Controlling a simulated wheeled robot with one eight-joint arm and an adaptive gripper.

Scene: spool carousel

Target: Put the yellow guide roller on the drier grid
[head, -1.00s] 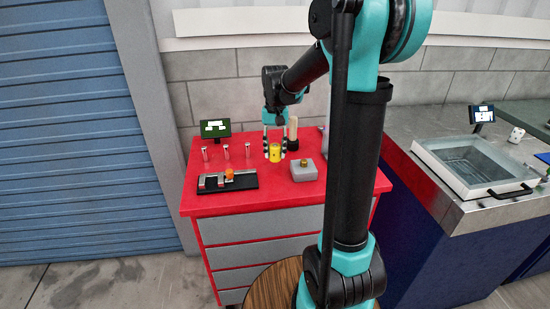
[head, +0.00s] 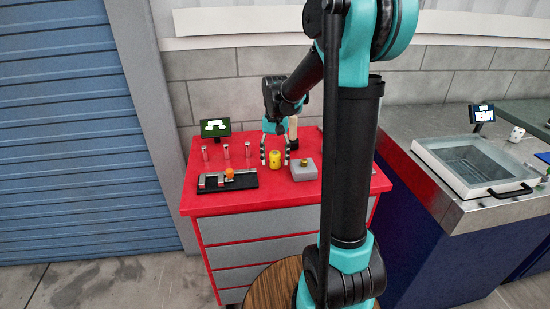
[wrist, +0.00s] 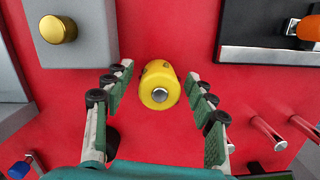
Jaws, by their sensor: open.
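The yellow guide roller (head: 275,159) stands on the red cabinet top; in the wrist view the yellow roller (wrist: 159,87) shows its rounded body and a silver end. My gripper (head: 276,156) is open, its two fingers to either side of the roller. In the wrist view my gripper (wrist: 160,90) has a gap on both sides of the roller. The drier grid (head: 475,150) shows inside an open glass-walled box with a black handle, on the metal counter at the right.
A grey block with a brass knob (head: 305,169) stands right of the roller. A black fixture with an orange piece (head: 229,175) and several red pegs (head: 227,152) are to the left. A small screen (head: 215,128) stands behind. A gap separates cabinet and counter.

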